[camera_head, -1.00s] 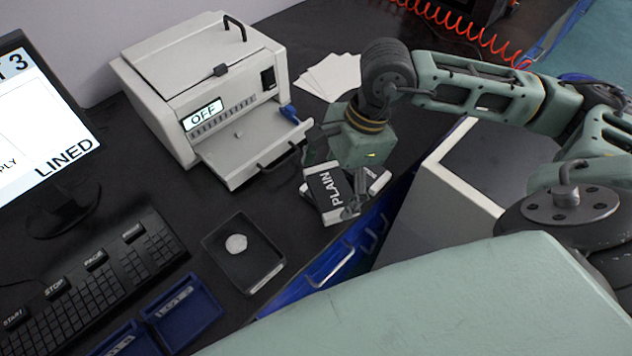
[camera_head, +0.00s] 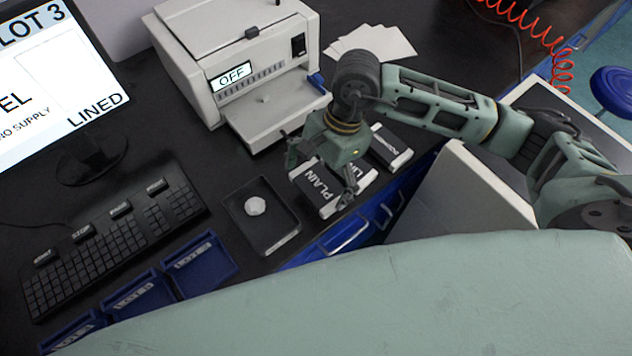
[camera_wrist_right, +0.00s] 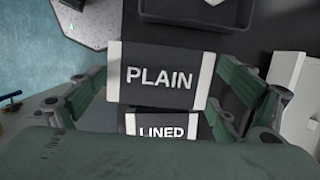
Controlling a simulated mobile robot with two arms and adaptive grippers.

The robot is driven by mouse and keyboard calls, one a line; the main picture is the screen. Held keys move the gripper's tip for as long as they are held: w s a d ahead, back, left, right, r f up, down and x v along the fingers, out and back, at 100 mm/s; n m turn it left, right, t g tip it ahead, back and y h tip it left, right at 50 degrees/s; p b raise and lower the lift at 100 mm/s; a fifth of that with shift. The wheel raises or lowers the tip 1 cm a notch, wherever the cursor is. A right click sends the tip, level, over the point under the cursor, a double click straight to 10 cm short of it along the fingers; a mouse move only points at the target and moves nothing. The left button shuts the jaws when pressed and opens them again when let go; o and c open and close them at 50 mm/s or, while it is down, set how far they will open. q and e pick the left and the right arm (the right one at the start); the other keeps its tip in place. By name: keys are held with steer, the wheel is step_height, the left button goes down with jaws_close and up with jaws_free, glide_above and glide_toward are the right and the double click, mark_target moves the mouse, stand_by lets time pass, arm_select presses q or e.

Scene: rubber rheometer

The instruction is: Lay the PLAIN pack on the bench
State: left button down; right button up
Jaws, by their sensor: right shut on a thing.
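The PLAIN pack (camera_head: 316,187) is a dark box with white ends and white lettering. My right gripper (camera_head: 322,178) is shut on it, with a finger at each side. In the right wrist view the PLAIN pack (camera_wrist_right: 160,76) lies flat between the fingers of the right gripper (camera_wrist_right: 165,85). Whether the pack touches the bench (camera_head: 225,180) or hangs just above it, I cannot tell. The LINED pack (camera_head: 354,177) is beside it, partly hidden by the gripper; its label shows in the right wrist view (camera_wrist_right: 162,131). My left gripper is not in view.
A third pack (camera_head: 392,150) lies right of the gripper. A black tray (camera_head: 284,243) with a white piece is just left of the PLAIN pack. The white machine (camera_head: 240,60), showing OFF, stands behind with its drawer out. Keyboard (camera_head: 115,240) and blue bins (camera_head: 200,263) are left.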

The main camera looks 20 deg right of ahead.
mark_target(316, 188)
steer(key=shift+w+a+f, duration=0.4)
step_height(316, 188, down, 4)
steer(key=shift+r+p, duration=0.1)
steer(key=shift+p, duration=0.65)
steer(key=shift+f+b, duration=0.25)
steer(key=shift+b, duration=0.05)
steer(key=o, duration=0.9)
steer(key=shift+o, duration=0.2)
